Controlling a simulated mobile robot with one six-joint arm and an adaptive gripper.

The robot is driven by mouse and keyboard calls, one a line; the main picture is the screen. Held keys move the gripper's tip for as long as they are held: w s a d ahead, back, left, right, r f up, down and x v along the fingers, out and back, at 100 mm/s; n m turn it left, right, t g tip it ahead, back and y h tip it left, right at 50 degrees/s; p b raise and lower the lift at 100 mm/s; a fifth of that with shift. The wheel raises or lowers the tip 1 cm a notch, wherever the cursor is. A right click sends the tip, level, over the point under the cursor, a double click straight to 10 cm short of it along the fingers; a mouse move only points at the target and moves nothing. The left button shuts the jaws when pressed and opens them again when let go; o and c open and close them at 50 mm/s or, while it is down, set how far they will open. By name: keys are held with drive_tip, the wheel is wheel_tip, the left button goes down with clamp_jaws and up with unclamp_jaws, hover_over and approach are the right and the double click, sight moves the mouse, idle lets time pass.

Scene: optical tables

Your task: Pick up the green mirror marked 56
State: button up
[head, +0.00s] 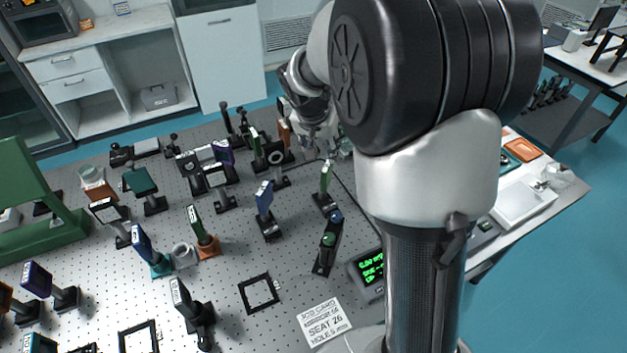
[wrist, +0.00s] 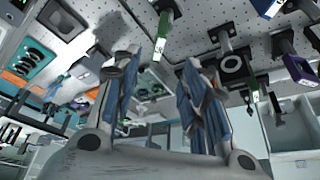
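Several green mirrors stand on the optical table, and I cannot read a 56 on any of them. One green mirror (head: 326,177) stands upright on a black base nearest my gripper; it also shows in the wrist view (wrist: 161,36). Another green mirror (head: 257,146) is farther back among dark mounts, and shows in the wrist view (wrist: 250,82). A third green mirror (head: 196,224) stands on an orange base at centre left. My gripper (wrist: 160,95) is open, its two fingers wide apart with nothing between them. In the head view my arm partly hides it.
A blue mirror (head: 264,198) stands left of the nearest green one. A ring mount (head: 276,158) and an orange plate (head: 284,133) stand close behind.

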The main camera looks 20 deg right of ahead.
sight(325, 168)
drive_tip(key=b+x, duration=0.2)
drive_tip(key=x, duration=0.8)
drive_tip(key=shift+f, duration=0.1)
drive_tip(key=b+x, duration=0.1)
drive_tip(key=x, duration=0.4)
drive_tip(key=shift+a+f+b, duration=0.1)
drive_tip(key=shift+f+b, duration=0.05)
drive_tip(key=shift+b, duration=0.2)
drive_tip(key=shift+c, duration=0.6)
clamp_jaws()
